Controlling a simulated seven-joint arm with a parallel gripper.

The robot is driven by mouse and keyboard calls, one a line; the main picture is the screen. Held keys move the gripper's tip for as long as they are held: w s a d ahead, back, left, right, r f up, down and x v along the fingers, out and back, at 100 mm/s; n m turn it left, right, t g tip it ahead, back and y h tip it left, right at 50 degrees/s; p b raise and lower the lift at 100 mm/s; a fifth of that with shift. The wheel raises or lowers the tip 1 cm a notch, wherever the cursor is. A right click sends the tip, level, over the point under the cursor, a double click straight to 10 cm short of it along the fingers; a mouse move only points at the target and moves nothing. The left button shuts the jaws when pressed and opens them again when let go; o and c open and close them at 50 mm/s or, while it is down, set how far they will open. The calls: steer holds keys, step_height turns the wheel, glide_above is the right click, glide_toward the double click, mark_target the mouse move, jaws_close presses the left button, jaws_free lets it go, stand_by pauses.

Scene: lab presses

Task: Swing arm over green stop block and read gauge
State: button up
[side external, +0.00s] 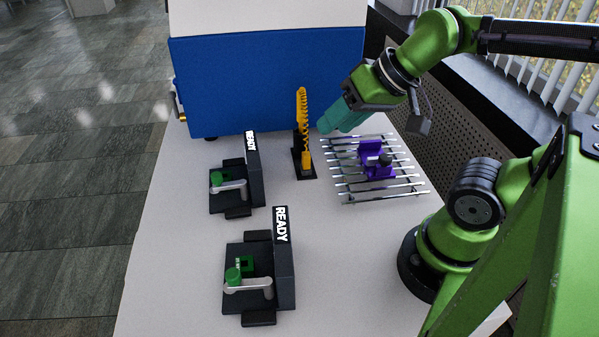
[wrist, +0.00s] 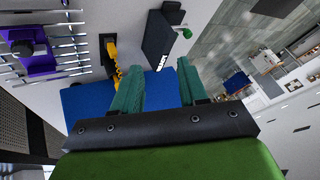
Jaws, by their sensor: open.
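Two dark presses stand on the white table in the side view, a nearer one (side external: 284,262) and a farther one (side external: 257,186). Each has a grey swing arm with a green knob; the nearer arm (side external: 250,285) and the farther arm (side external: 230,187) both point left. A small green block (side external: 246,263) sits behind the nearer arm, apparently the stop block. Upright panels read READY on both; no gauge dial is readable. My gripper (side external: 325,123), with teal fingers, is raised near the blue box, away from both presses. In the wrist view my gripper (wrist: 158,72) is open and empty.
A blue box (side external: 265,85) stands at the back. A yellow toothed upright (side external: 303,130) on a black base is close to my gripper. A purple fixture (side external: 371,160) sits on a metal rod rack (side external: 350,197) at right. The table left of the presses is clear.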

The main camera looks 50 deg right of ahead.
steer(key=shift+a+f, duration=0.1)
steer(key=shift+a, duration=0.05)
steer(key=c, duration=0.4)
steer(key=shift+w+a+f+n+g, duration=0.25)
steer(key=shift+a+f+g, duration=0.1)
steer(key=shift+a, duration=0.15)
steer(key=shift+w+a+f+n+g, duration=0.15)
steer(key=shift+a+f+n+g, duration=0.1)
steer(key=shift+a+f, duration=0.15)
jaws_close()
steer(key=w+a+f+g+h, duration=0.2)
steer(key=w+a+f+h, duration=0.1)
steer(key=w+a, duration=0.7)
steer(key=shift+w+a+f, duration=0.25)
steer(key=shift+w+f, duration=0.2)
steer(key=shift+w, duration=0.7)
